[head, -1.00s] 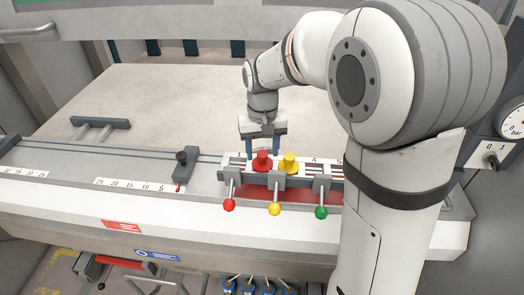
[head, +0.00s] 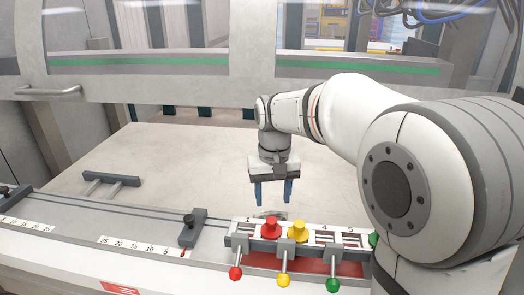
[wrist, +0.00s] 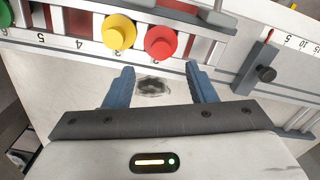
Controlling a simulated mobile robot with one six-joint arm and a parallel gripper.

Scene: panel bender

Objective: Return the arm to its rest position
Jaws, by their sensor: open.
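My gripper (head: 273,193) hangs from my white arm, pointing down above the pale work table (head: 185,165), behind the numbered rail (head: 340,238). Its two blue fingers are apart with nothing between them. In the wrist view my gripper (wrist: 160,85) shows the same open fingers, with a dark smudge on the table visible between them. A red knob (head: 271,230) and a yellow knob (head: 298,231) stand on the rail just in front of the gripper, not touching it. The red knob (wrist: 161,42) and yellow knob (wrist: 119,33) also show in the wrist view.
Red, yellow and green ball-ended levers (head: 283,280) stick out at the rail's front. A dark stop block (head: 192,228) sits on the scale to the left. A grey handle (head: 110,180) lies at the table's left. The space above the table is clear.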

